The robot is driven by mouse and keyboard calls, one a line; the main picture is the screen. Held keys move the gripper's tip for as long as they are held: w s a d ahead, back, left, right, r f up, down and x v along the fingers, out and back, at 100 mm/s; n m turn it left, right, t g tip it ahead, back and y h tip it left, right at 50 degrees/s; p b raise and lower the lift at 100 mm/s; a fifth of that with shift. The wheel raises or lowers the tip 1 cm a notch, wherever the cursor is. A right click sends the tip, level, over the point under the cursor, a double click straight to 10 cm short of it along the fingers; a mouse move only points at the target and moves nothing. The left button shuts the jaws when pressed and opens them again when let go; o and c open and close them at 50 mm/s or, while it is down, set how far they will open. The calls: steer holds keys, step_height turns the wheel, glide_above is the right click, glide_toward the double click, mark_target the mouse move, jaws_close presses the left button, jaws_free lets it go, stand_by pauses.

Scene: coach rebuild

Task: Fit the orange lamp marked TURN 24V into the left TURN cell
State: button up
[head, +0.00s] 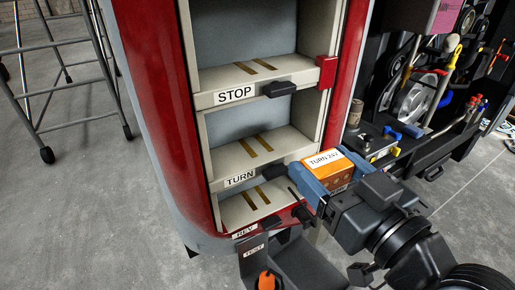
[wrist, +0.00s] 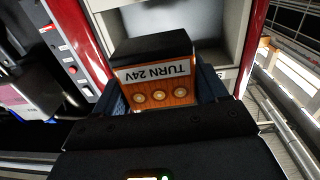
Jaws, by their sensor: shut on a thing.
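The orange lamp (head: 338,179) has a white label reading TURN 24V. My gripper (head: 325,176) is shut on it, with a blue finger on either side. In the wrist view the lamp (wrist: 178,96) shows its label upside down, several round contacts and a black end. The TURN cell (head: 222,160) is the middle open cell of the red housing. Two brass strips show on its floor, and no lamp is visible in it. The lamp is outside, to the right of the cell. My gripper hides part of the area beside the cell's front right.
The STOP cell (head: 212,78) is above and the REV cell (head: 232,212) below. Dark latches, including the TURN one (head: 274,169), project from the ledges. A TEST stand (head: 253,263) with an orange part is below. A crowded tool area (head: 425,85) stands right; open floor lies left.

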steer(key=shift+s+a+r+y, duration=0.3)
steer(key=shift+s+r, duration=0.25)
steer(key=shift+r, duration=0.05)
steer(key=shift+a+r+n, duration=0.25)
steer(key=shift+n, duration=0.05)
steer(key=p, duration=0.4)
glide_toward(246, 103)
steer(key=x, duration=0.5)
steer(key=shift+w+r, duration=0.1)
steer(key=shift+r, duration=0.1)
steer(key=shift+x, duration=0.95)
steer(key=shift+d+f, duration=0.1)
steer(key=shift+f, duration=1.75)
steer(key=shift+f, duration=0.1)
steer(key=o, duration=1.1)
